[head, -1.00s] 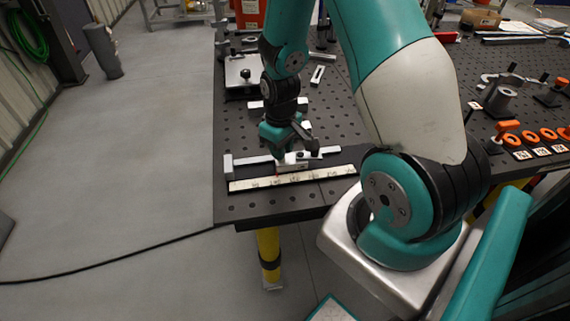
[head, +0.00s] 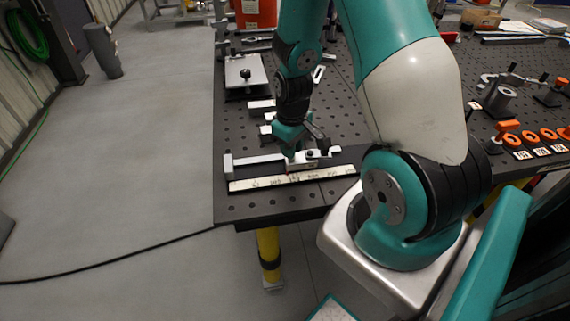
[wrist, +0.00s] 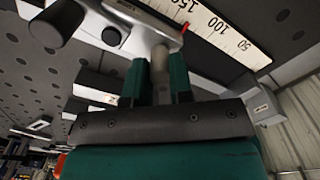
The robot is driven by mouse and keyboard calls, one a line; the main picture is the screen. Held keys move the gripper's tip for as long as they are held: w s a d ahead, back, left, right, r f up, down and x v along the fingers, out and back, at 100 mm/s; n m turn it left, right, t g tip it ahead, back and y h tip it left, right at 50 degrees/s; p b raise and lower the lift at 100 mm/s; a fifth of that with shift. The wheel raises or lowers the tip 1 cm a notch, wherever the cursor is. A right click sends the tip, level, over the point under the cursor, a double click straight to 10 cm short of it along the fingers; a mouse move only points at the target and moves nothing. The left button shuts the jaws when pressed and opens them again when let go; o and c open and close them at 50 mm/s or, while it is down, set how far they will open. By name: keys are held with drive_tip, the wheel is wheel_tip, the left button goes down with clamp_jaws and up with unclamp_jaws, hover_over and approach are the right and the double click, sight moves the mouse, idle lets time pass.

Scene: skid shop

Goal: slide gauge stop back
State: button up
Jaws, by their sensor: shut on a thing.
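The gauge stop (head: 312,155) is a pale sliding block on a straight rail (head: 255,160) at the near-left corner of the table. A pale scale strip (head: 290,180) with dark numbers lies in front of the rail. My gripper (head: 294,147) is above the stop. In the wrist view, the two teal fingers (wrist: 158,88) are shut on the stop's upright grey post (wrist: 160,62). The fingers hide part of the post.
A pale end block (head: 228,166) stands at the rail's left end, clear of the stop. A plate with a black knob (head: 245,74) lies farther back on the black perforated table (head: 345,115). Orange-handled tools (head: 530,136) are at the right.

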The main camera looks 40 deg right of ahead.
sight(298, 157)
drive_tip(key=shift+d, duration=0.15)
drive_tip(key=shift+s+d, duration=0.45)
drive_tip(key=shift+d, duration=0.15)
drive_tip(key=o, duration=0.3)
drive_tip(key=shift+d, duration=0.1)
drive_tip(key=o, duration=0.7)
drive_tip(key=shift+o, duration=0.2)
wheel_tip(298, 157, up, 7)
drive_tip(key=p, duration=0.6)
